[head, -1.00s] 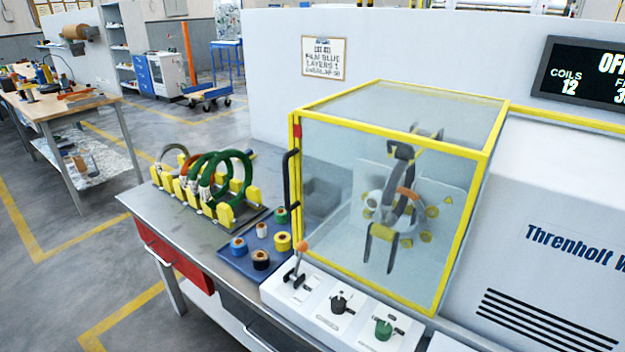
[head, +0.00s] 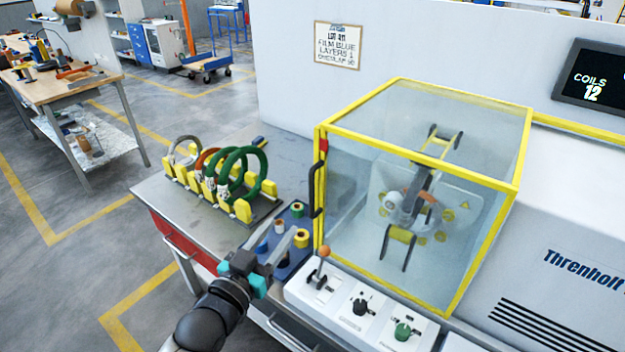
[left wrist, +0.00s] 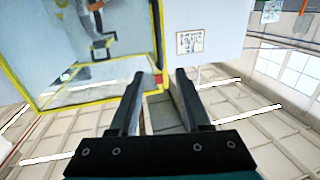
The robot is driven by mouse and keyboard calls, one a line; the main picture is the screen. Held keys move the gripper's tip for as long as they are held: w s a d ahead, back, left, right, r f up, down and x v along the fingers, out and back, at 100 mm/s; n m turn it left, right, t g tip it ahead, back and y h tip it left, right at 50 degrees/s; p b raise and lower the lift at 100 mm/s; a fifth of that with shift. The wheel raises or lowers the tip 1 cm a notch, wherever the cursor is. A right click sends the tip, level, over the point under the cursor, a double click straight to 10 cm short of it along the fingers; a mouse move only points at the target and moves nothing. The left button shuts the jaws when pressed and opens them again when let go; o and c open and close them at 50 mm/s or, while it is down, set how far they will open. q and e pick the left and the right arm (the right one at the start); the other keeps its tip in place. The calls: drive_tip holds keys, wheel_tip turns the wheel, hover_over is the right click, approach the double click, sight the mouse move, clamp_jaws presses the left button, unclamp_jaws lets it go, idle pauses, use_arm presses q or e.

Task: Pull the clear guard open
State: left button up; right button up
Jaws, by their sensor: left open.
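The clear guard (head: 350,165) is a see-through box with yellow edges, standing closed over the wrapping ring (head: 412,208) of the machine. Its black upright handle (head: 316,190) is on the left edge, below a red patch. My left gripper (head: 268,248) is open and empty, in front of and below the handle, over the blue tray's area and apart from the guard. In the left wrist view my open fingers (left wrist: 158,74) point toward the guard's yellow corner edge (left wrist: 157,40) and red patch. My right gripper is not in view.
A control panel (head: 360,312) with an orange-knobbed lever and two knobs sits in front of the guard. A blue tray (head: 290,262) with tape rolls is partly hidden by my left gripper. A rack of coils (head: 215,185) stands on the bench at left.

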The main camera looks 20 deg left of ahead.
sight(311, 188)
use_arm(q)
drive_tip(key=w, duration=0.5)
drive_tip(key=w+d, duration=0.1)
drive_tip(key=w, duration=0.4)
drive_tip(key=w+d, duration=0.1)
drive_tip(key=w, duration=0.4)
drive_tip(key=shift+d+r+b, duration=0.2)
drive_tip(key=shift+b, duration=0.1)
drive_tip(key=shift+c, duration=0.3)
clamp_jaws()
idle(0.8)
